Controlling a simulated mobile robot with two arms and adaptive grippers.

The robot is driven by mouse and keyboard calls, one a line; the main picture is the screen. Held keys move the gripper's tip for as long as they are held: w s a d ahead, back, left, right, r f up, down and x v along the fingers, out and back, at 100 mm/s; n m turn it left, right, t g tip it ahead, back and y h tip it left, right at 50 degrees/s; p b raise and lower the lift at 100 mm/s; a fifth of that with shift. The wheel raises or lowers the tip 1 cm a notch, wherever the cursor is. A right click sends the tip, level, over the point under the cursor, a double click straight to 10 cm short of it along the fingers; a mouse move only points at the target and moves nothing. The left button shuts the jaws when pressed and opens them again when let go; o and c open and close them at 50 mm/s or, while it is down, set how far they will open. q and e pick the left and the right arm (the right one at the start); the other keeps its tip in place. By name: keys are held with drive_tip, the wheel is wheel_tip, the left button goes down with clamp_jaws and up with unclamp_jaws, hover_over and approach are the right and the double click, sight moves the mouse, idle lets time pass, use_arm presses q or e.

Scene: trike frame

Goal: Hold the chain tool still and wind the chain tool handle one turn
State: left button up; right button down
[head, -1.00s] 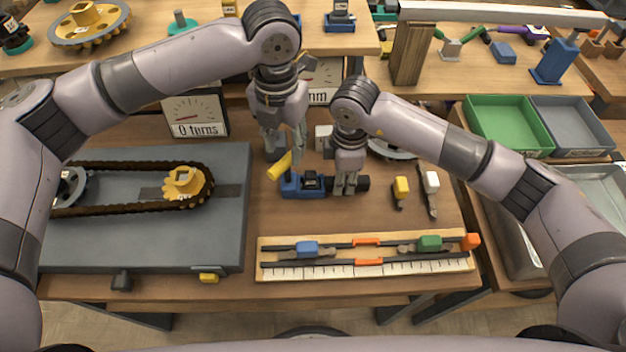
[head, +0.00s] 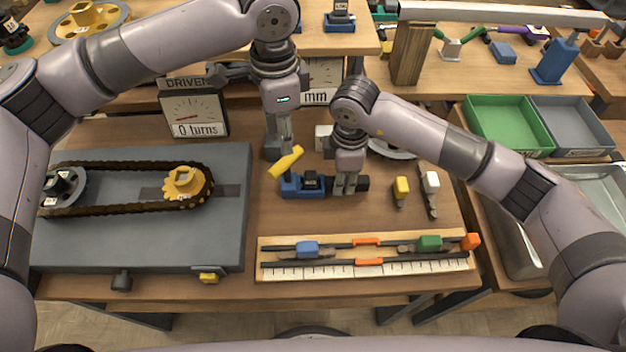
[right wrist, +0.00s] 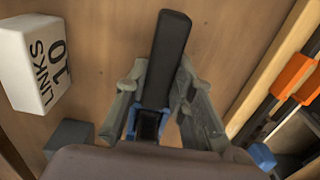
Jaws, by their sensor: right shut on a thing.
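The blue chain tool (head: 291,188) lies on the table at the middle. Its yellow handle (head: 286,162) sticks up at a slant from its left end. My right gripper (head: 346,188) is shut on the tool's black right part; the right wrist view shows the black bar (right wrist: 167,60) between the fingers. My left gripper (head: 286,142) points down just above and behind the yellow handle. Its fingers are seen edge-on, so their opening and any touch on the handle are unclear.
A grey board (head: 140,250) with a chain (head: 120,211) around sprockets lies left. A dial (head: 195,115) reading "0 turns" stands behind it. A ruler rack (head: 365,272) lies in front. Yellow (head: 401,188) and white (head: 431,180) tagged tools lie right. The right wrist view shows a "LINKS 10" block (right wrist: 40,65).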

sight(285, 158)
use_arm(q)
drive_tip(key=n, duration=0.5)
drive_tip(key=shift+r+n, duration=0.4)
drive_tip(key=shift+f+n, duration=0.15)
drive_tip(key=shift+n, duration=0.25)
drive_tip(key=shift+f, duration=4.75)
clamp_jaws()
